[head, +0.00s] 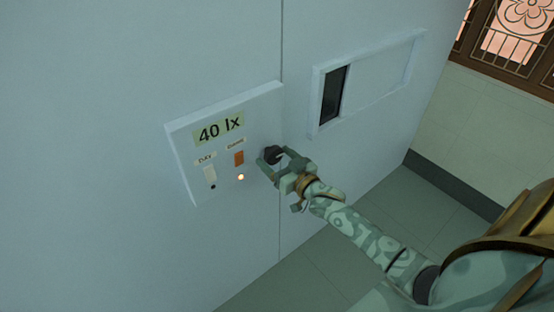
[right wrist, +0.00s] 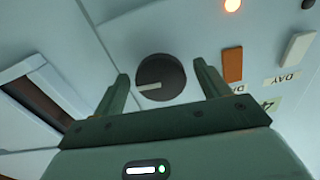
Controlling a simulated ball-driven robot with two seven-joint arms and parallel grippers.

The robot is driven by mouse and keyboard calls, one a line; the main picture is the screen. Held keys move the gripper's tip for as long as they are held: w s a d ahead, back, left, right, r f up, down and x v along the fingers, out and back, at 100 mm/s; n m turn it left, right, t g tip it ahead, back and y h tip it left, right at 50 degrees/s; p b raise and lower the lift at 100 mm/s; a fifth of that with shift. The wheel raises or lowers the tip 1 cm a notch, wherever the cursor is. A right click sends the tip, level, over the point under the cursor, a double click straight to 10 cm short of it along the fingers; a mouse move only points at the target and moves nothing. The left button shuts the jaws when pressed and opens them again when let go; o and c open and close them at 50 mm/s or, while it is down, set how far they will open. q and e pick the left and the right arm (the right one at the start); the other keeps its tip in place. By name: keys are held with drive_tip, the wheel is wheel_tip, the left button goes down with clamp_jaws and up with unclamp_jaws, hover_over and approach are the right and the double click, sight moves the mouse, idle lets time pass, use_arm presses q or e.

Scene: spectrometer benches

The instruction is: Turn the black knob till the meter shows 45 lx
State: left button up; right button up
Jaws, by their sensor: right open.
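The black knob (head: 273,154) sits at the right end of a white wall panel (head: 182,150). In the right wrist view the round knob (right wrist: 160,78) shows a pale pointer line toward the picture's left. The meter (head: 219,128) on the panel reads 40 lx. My right gripper (head: 270,160) is at the knob. In the right wrist view its two fingers (right wrist: 162,85) stand apart, one on each side of the knob, with gaps visible. Whether the fingertips touch the knob's sides is not clear. My left gripper is not in view.
The panel also carries an orange switch (head: 239,158), a white switch (head: 210,175) and a small lit lamp (head: 241,177). A framed window with a dark opening (head: 334,95) is to the right. A patterned grille (head: 515,35) is at the top right.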

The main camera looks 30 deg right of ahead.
drive_tip(key=c, duration=1)
drive_tip(key=shift+o, duration=0.3)
drive_tip(key=shift+r+n+p, duration=0.3)
drive_tip(key=shift+n+p, duration=0.3)
drive_tip(key=shift+p, duration=0.15)
drive_tip(key=shift+f+n, duration=0.15)
drive_tip(key=shift+n, duration=0.15)
drive_tip(key=shift+f, duration=0.1)
drive_tip(key=o, duration=0.9)
drive_tip(key=shift+o, duration=0.2)
